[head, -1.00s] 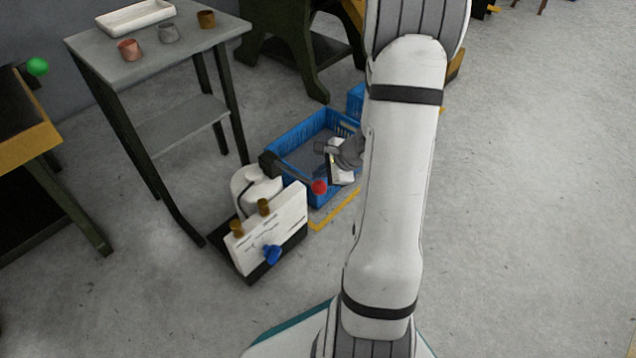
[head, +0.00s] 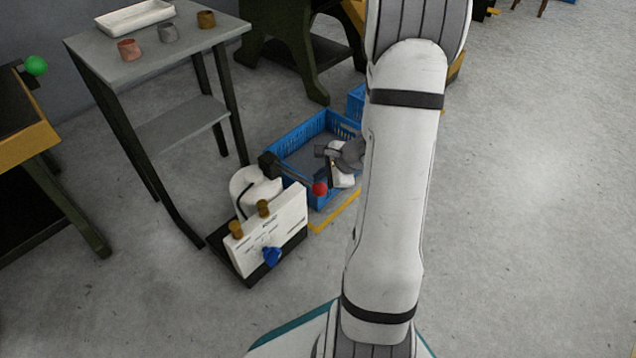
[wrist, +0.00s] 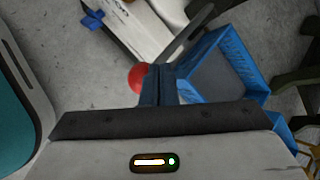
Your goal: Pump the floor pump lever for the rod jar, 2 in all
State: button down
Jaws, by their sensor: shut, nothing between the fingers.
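The floor pump (head: 272,225) stands on the floor, with a white front panel, two brass knobs and a blue valve handle (head: 271,256). Its dark lever (head: 288,174) slants out to the right and ends in a red ball (head: 319,189). My gripper (head: 324,150) is beside the lever's ball end, partly hidden by my arm. In the wrist view my gripper (wrist: 158,72) is shut and empty, its fingertips right at the red ball (wrist: 137,79). I cannot tell if they touch it. I cannot pick out a rod jar.
A blue crate (head: 300,137) stands behind the pump, close to my gripper. A grey table (head: 95,62) with a white tray (head: 136,16) and several small cups stands at the left. The floor on the right is clear.

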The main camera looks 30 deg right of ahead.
aim_at(326, 190)
jog(key=shift+s+f+b, duration=0.1)
jog(key=shift+f+b, duration=0.7)
dwell(0.5)
jog(key=shift+s+d+f, duration=0.1)
jog(key=shift+s+f, duration=0.1)
jog(key=shift+f, duration=0.85)
jog(key=shift+s+f, duration=0.15)
jog(key=shift+f, duration=0.9)
dwell(1.6)
dwell(0.4)
jog(key=shift+w+r+p, duration=0.2)
jog(key=shift+r+p, duration=0.6)
jog(key=shift+r, duration=0.4)
jog(key=shift+w+r+p, duration=0.2)
jog(key=shift+r+p, duration=0.6)
jog(key=shift+r, duration=0.4)
jog(key=shift+w+r+p, duration=0.2)
jog(key=shift+r+p, duration=0.6)
jog(key=shift+r, duration=0.4)
jog(key=shift+w+a+r+p, duration=0.15)
jog(key=shift+r+p, duration=0.8)
jog(key=shift+r, duration=0.3)
jog(key=shift+w+a+r+p, duration=0.15)
jog(key=shift+r+p, duration=0.75)
jog(key=shift+r, duration=0.35)
